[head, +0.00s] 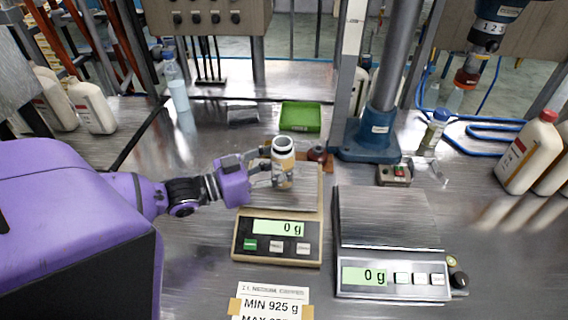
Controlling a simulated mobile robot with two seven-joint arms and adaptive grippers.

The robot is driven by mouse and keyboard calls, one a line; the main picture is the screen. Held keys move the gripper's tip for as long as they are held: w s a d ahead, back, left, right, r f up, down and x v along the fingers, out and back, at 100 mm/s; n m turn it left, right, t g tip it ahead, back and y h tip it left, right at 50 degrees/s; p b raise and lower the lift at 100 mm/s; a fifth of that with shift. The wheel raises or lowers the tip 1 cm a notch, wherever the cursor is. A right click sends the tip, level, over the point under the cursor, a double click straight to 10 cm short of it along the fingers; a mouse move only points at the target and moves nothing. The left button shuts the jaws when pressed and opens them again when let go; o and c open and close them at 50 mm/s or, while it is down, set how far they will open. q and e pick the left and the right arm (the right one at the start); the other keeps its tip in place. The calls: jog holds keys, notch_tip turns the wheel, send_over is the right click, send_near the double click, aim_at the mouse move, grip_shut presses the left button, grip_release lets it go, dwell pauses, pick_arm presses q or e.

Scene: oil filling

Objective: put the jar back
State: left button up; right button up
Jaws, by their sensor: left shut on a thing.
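The jar (284,160) is a small white and tan container with an open dark mouth. It stands upright over the far part of the left scale's pan. My left gripper (274,172) comes in from the left and is shut on the jar. I cannot tell whether the jar touches the pan. The left scale (276,240) has a beige frame and its display reads 0 g. My right gripper is not in view.
A second scale (390,240), also reading 0 g, stands to the right. Behind are a green tray (300,116) and a blue stand column (385,90). White bottles stand at left (92,106) and right (530,150). A label sheet (270,303) lies in front.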

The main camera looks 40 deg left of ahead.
pick_arm(q)
jog(key=o, duration=1.4)
jog(key=shift+f, duration=0.1)
